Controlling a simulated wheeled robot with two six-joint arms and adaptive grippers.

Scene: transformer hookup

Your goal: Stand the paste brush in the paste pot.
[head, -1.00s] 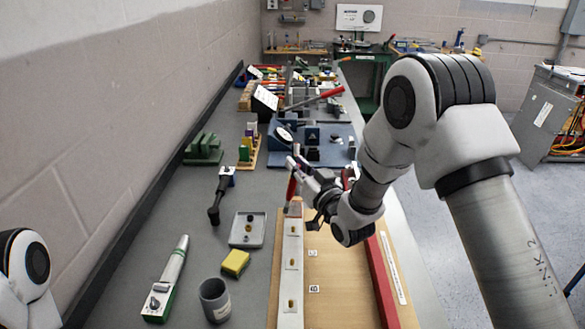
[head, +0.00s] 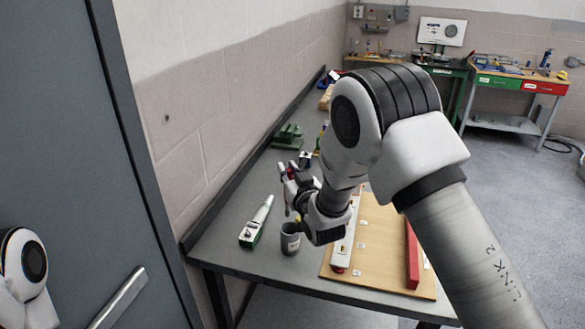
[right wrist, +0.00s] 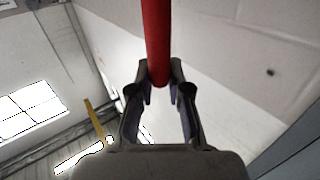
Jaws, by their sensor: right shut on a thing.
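The paste pot (head: 290,240), a grey cup with a pale label, stands upright on the bench in the head view. My right gripper (head: 290,180) is above it, toward the far side in the picture. It is shut on the paste brush, whose red handle (right wrist: 157,40) runs between the fingertips in the right wrist view. In the head view the brush is small and partly hidden by the gripper; its lower end hangs above the bench, apart from the pot. Of my left arm only a link shows at the lower left; its gripper is out of view.
A white and green tube-shaped device (head: 256,222) lies left of the pot. A wooden board (head: 375,245) with a white rail (head: 345,240) and a red bar (head: 412,255) lies to the right. A grey door (head: 70,150) stands at the left.

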